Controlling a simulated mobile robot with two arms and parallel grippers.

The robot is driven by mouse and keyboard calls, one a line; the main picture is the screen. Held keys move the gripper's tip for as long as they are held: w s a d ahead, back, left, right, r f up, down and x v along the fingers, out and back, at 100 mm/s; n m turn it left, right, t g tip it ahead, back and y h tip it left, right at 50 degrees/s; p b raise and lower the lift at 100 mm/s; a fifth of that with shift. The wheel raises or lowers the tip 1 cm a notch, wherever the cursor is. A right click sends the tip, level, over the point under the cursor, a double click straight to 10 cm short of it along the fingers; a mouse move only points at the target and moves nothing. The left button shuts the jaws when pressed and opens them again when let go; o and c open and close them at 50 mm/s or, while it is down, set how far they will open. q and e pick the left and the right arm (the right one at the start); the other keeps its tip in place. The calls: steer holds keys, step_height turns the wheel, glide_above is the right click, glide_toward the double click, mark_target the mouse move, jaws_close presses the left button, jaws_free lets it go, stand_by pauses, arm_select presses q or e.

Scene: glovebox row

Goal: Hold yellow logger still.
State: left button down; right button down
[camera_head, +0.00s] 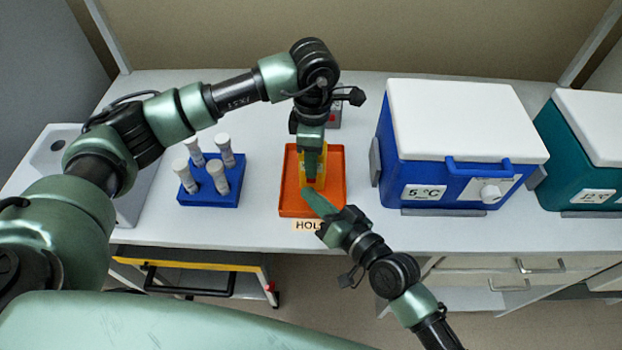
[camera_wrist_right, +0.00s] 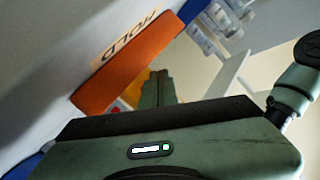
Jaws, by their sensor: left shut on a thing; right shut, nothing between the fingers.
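The yellow logger (camera_head: 320,184) is in the orange tray (camera_head: 335,205) on the white bench, mostly hidden by my left gripper. My left gripper (camera_head: 311,172) reaches down from above and is shut on the logger. My right gripper (camera_head: 308,193) is shut and empty, its tip over the tray's front part, close to the logger; I cannot tell whether they touch. In the right wrist view, the shut fingers (camera_wrist_right: 158,80) stand in front of a small yellow patch of the logger (camera_wrist_right: 131,93), beside the tray wall (camera_wrist_right: 125,72).
A HOLD label (camera_head: 308,225) lies at the tray's front. A blue rack (camera_head: 212,198) with several white-capped tubes stands left. A blue cooler (camera_head: 420,165) with a white lid stands right, a teal one (camera_head: 570,165) beyond. A small grey device (camera_head: 335,118) is behind the tray.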

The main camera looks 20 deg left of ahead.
steer(key=shift+w, duration=0.15)
stand_by(0.3)
steer(key=shift+w+a, duration=0.1)
steer(key=shift+w, duration=0.15)
steer(key=shift+w+a, duration=0.1)
steer(key=shift+w, duration=0.4)
stand_by(0.6)
steer(key=shift+s, duration=0.15)
steer(key=shift+s+d, duration=0.2)
steer(key=shift+s, duration=0.6)
steer(key=shift+s, duration=0.1)
steer(key=shift+s+d, duration=0.25)
steer(key=shift+s, duration=0.95)
steer(key=shift+s+d, duration=0.25)
steer(key=shift+s, duration=0.9)
arm_select(q)
steer(key=c, duration=0.7)
jaws_free()
